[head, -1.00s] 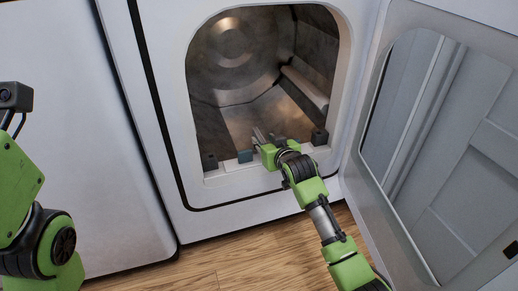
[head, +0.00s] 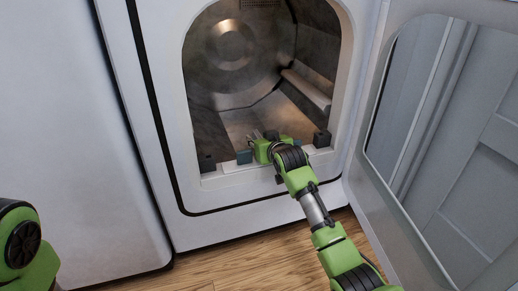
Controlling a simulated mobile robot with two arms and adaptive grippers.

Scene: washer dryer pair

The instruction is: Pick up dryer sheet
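The dryer (head: 235,222) stands open, with its drum (head: 230,60) showing a bare, worn metal inside. I cannot make out a dryer sheet for certain in this view. My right gripper (head: 262,136) reaches over the lower rim of the opening, with its grey fingers pointing into the drum. The fingers are small and partly hidden by the gripper's green body, so I cannot tell whether they are open or shut, or whether they touch anything. My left gripper is out of view; only a part of my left arm shows at the lower left.
The open door (head: 375,185) stands close on the right. A white appliance (head: 75,130) adjoins on the left.

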